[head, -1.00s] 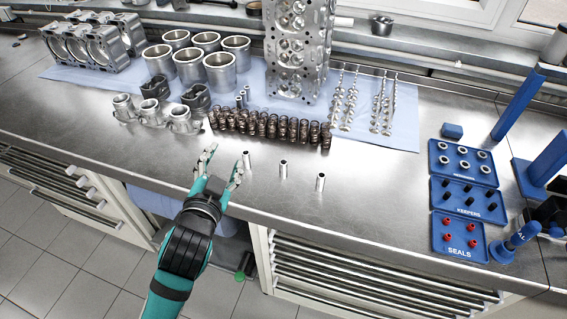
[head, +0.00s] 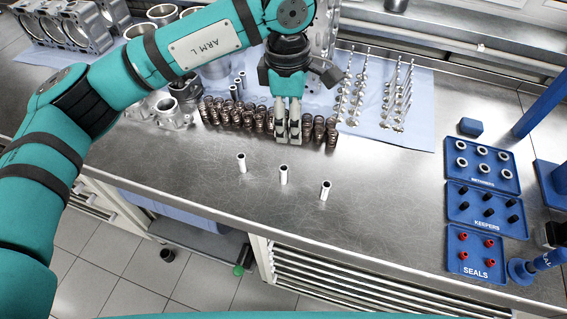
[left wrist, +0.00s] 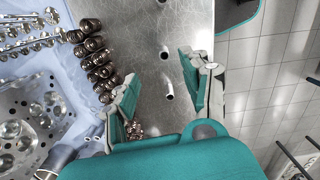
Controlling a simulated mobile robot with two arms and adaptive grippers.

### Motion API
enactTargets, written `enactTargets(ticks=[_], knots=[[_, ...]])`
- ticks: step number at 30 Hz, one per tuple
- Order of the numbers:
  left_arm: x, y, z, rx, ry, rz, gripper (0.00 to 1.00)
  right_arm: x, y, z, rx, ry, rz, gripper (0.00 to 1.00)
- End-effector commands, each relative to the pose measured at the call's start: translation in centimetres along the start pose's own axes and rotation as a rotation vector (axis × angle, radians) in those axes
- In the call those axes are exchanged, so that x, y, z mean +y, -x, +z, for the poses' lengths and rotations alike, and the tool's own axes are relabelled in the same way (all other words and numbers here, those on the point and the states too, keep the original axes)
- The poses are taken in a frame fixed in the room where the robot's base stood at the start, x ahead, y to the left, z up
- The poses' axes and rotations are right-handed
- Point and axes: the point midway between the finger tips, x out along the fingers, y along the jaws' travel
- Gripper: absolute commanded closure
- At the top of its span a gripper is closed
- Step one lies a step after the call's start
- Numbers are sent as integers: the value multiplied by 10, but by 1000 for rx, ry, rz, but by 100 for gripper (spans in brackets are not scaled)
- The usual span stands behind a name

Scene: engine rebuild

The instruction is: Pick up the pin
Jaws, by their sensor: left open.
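Three short silver hollow pins stand upright, spaced in a slanting row on the bare steel bench: a left pin (head: 241,162), a middle pin (head: 283,174) and a right pin (head: 325,190). My left gripper (head: 288,137) points down, open and empty, in front of the row of dark springs in the head view and apart from the pins. In the left wrist view its fingers (left wrist: 158,75) are spread wide, with one pin (left wrist: 167,89) between them and another pin (left wrist: 164,53) just beyond. My right gripper is not in view.
Dark springs (head: 239,115) stand in a row behind the pins, with valves (head: 390,100) on a blue cloth (head: 418,128). Blue trays (head: 487,213) with small parts lie at the right. The bench around the pins is clear. My left arm covers much of the back left.

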Motion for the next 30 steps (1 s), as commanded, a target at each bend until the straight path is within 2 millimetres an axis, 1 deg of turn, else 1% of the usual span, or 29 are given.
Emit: enactTargets(ticks=[1, 2, 5, 12, 18, 21, 25, 28, 30], knots=[[3, 2, -8, 38, 4, 10, 52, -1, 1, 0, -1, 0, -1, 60], [4, 2, -11, 53, 7, 12, 52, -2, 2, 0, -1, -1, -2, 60], [4, -10, -15, 70, 9, 10, 52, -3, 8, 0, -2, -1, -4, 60], [4, -61, -18, 65, 9, 8, 52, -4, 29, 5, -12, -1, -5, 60], [4, -99, -19, 62, 8, 10, 52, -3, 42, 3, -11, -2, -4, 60], [5, -110, -20, 62, 8, 11, 52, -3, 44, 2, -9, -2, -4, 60], [4, -117, -20, 62, 6, 12, 52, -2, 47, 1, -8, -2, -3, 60], [2, -126, -22, 62, 7, 9, 52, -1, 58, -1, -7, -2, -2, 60], [-1, -136, -23, 62, 9, 7, 52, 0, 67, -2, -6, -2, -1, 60]])
